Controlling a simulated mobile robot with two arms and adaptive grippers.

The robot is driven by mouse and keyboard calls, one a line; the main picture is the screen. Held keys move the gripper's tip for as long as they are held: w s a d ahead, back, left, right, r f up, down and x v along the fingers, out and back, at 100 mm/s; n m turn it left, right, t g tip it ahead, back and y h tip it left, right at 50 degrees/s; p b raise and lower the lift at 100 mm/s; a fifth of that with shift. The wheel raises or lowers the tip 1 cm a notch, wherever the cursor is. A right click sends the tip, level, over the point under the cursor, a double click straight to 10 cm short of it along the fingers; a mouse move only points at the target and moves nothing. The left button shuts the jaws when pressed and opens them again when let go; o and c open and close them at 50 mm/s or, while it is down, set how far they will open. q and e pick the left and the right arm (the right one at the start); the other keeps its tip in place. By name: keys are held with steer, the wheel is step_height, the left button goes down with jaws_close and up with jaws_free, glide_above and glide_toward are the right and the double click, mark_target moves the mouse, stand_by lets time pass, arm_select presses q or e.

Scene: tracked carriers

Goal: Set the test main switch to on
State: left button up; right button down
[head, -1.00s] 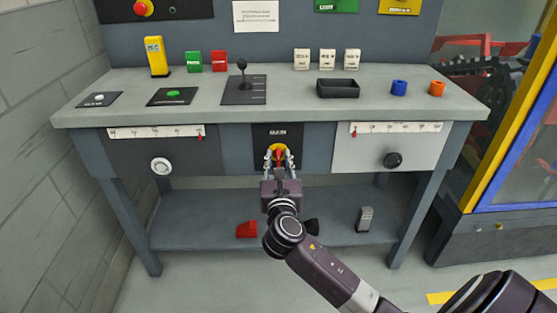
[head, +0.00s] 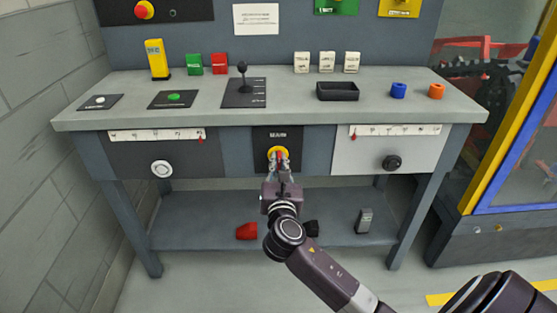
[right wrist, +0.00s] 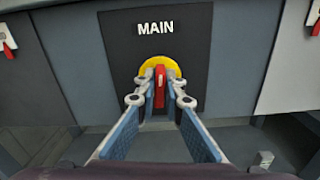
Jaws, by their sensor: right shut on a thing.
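The main switch (right wrist: 160,76) is a red handle on a yellow disc, set in a black plate (right wrist: 190,42) marked "MAIN". In the right wrist view the red handle stands upright. In the head view the plate is on the front of the bench, and the yellow disc (head: 275,151) shows behind my fingers. My right gripper (head: 279,159) is shut on the red handle, with one finger on each side, as the right wrist view also shows (right wrist: 160,92). The fingers hide part of the handle and disc. My left gripper is not in view.
Dials (head: 161,169) and (head: 392,162) sit on panels either side of the plate, under scale strips. A lever (head: 243,76), a black tray (head: 338,91) and several coloured blocks stand on the bench top (head: 295,110). The lower shelf (head: 190,232) holds a few small objects.

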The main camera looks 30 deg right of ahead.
steer(key=m+p, duration=0.1)
steer(key=m, duration=0.1)
steer(key=shift+m, duration=0.3)
steer(key=m, duration=0.2)
steer(key=shift+m, duration=0.4)
steer(key=shift+s+d+m, duration=0.1)
steer(key=shift+m, duration=0.3)
steer(key=shift+f+m, duration=0.1)
steer(key=shift+m, duration=1.7)
steer(key=shift+f+m, duration=0.1)
steer(key=shift+m, duration=0.8)
steer(key=shift+d+m+b, duration=0.1)
steer(key=shift+m+b, duration=0.4)
steer(key=shift+m, duration=1.8)
